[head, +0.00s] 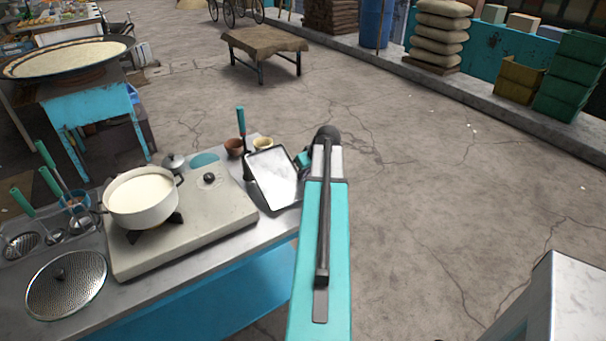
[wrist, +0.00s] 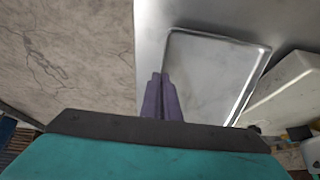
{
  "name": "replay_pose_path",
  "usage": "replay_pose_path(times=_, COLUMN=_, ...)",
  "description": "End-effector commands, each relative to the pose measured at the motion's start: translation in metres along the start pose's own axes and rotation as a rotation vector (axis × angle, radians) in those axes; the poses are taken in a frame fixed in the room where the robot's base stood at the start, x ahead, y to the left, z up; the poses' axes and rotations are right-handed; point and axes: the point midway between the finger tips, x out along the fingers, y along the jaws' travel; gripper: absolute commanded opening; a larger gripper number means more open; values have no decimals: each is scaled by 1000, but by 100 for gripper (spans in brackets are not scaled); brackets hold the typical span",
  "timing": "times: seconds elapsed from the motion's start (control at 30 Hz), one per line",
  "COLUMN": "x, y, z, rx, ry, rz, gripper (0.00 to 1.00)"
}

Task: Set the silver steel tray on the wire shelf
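The silver steel tray (head: 272,180) is a shallow rectangle with a raised rim, at the right end of the counter beside the stove. It also shows in the wrist view (wrist: 212,72), over the grey metal counter top. My gripper (head: 305,160) is at the tray's right side in the head view. In the wrist view my purple fingers (wrist: 160,78) are close together on the tray's rim, seemingly shut on it, and they hide part of that edge. I cannot tell whether the tray is clear of the counter. I do not see the wire shelf.
The stove (head: 215,215) carries a white pot of milk (head: 141,197). Two small cups (head: 234,147) and a teal-handled utensil (head: 241,125) stand behind the tray. A perforated lid (head: 66,285) lies front left. A metal box (head: 575,300) is at lower right. Open floor lies to the right.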

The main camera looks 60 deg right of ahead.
Motion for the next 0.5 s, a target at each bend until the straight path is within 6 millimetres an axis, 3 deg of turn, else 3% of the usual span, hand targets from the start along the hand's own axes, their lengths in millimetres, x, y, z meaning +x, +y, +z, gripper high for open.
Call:
replay_pose_path(times=0.2, x=0, y=0, z=0, rx=0, ry=1, rz=0, gripper=0)
replay_pose_path(times=0.33, x=0, y=0, z=0, rx=-1, ry=0, rz=0, gripper=21)
replay_pose_path(times=0.5, x=0, y=0, z=0, rx=-1, ry=0, rz=0, gripper=21)
